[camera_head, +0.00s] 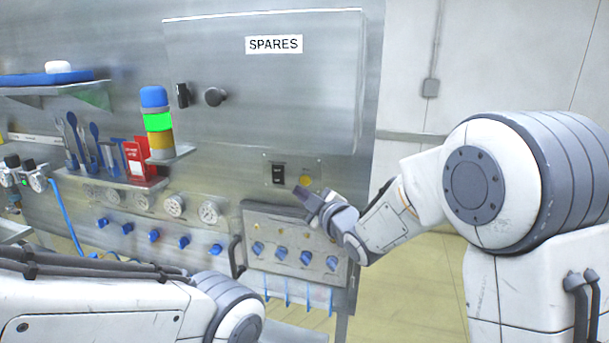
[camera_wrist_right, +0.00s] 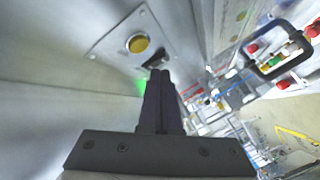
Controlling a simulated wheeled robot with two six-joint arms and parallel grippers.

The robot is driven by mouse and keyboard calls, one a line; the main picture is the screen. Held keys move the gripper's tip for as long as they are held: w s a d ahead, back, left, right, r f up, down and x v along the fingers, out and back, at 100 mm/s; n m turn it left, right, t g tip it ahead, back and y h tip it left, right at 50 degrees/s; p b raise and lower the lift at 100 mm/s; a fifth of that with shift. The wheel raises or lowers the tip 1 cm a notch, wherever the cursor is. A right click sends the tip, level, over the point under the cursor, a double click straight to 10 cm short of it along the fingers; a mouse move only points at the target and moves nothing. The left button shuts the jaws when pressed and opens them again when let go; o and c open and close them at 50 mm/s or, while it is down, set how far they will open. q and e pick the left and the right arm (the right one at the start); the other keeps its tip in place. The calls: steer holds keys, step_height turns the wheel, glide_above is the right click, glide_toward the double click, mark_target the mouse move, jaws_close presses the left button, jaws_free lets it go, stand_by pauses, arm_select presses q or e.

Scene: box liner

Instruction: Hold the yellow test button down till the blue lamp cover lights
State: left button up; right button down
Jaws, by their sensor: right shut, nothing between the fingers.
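The yellow test button (camera_head: 305,181) is on the panel below the SPARES cabinet, beside a black switch (camera_head: 278,173). The button shows round and uncovered in the right wrist view (camera_wrist_right: 138,43). My right gripper (camera_head: 302,194) is shut and empty, its tips just below the button in the head view. In the wrist view its tips (camera_wrist_right: 160,74) lie beside the button, near the dark switch (camera_wrist_right: 155,61); I cannot tell how far off the panel they are. The blue lamp cover (camera_head: 153,96) tops the lamp stack and looks unlit. My left gripper is out of view.
The lit green section (camera_head: 158,121) and amber section (camera_head: 160,140) sit under the blue cover. The SPARES cabinet (camera_head: 265,85) juts out above the button. A panel of blue knobs (camera_head: 282,253) with a dark handle (camera_head: 237,257) lies below. Gauges (camera_head: 174,205) line the left.

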mark_target(305, 180)
steer(key=shift+w+d, duration=0.2)
steer(key=shift+w, duration=0.4)
steer(key=shift+w+d, duration=0.2)
steer(key=shift+w, duration=0.35)
stand_by(1.0)
steer(key=shift+w, duration=0.15)
steer(key=shift+w+d, duration=0.15)
steer(key=shift+w, duration=0.15)
steer(key=shift+w+d+b, duration=0.1)
steer(key=shift+w+b, duration=0.2)
steer(key=shift+w, duration=0.05)
stand_by(1.4)
steer(key=shift+s+a+f+b, duration=0.1)
steer(key=shift+s+a+b, duration=0.1)
steer(key=shift+s+b, duration=0.45)
steer(key=shift+s, duration=0.1)
